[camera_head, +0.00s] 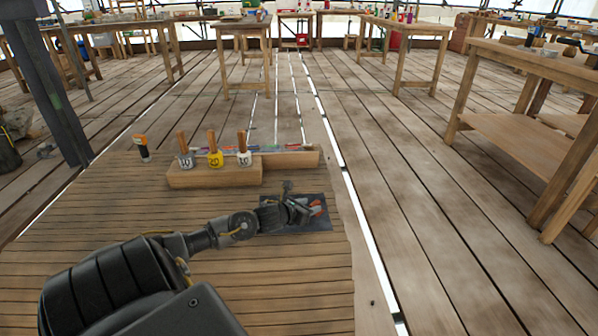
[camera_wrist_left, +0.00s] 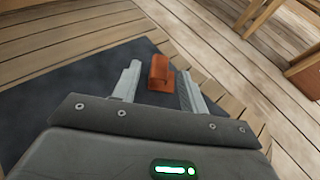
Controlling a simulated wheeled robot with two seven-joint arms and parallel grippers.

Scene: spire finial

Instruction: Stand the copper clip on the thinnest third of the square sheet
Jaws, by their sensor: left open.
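The copper clip (camera_wrist_left: 161,76) stands out orange-brown on the dark square sheet (camera_wrist_left: 70,105) in the left wrist view. It lies between the two fingers of my left gripper (camera_wrist_left: 158,88), which are apart with a gap on at least the right side. In the head view the sheet (camera_head: 318,226) lies on the slatted table, and my left gripper (camera_head: 300,211) is over it, partly hiding the clip. Whether the fingers are around the clip or just above it is hard to tell. The sheet's thirds cannot be told apart. My right gripper is not in view.
A wooden block (camera_head: 215,175) behind the sheet has several labelled, wood-handled tools near it, including a yellow one (camera_head: 215,157). An orange-topped object (camera_head: 141,146) stands to their left. The slatted table (camera_head: 120,215) is clear left of the sheet.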

